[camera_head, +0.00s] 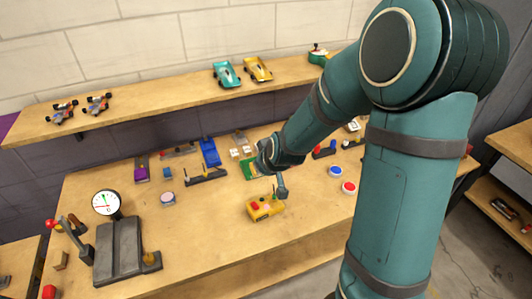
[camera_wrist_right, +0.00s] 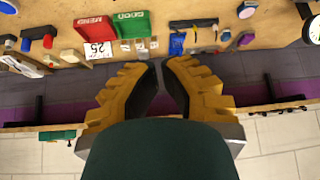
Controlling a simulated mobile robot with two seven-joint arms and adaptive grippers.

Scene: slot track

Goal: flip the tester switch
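In the right wrist view my right gripper (camera_wrist_right: 159,64) has yellow fingers with black pads, tips close together and nothing held. The tester is not clearly visible there. My left gripper is in neither view.
A dial gauge (camera_head: 106,203) on a grey stand is at the left. Blue (camera_head: 335,171) and red (camera_head: 348,188) discs lie right of the tester. A back shelf (camera_head: 180,97) holds toy cars. The bench front is clear.

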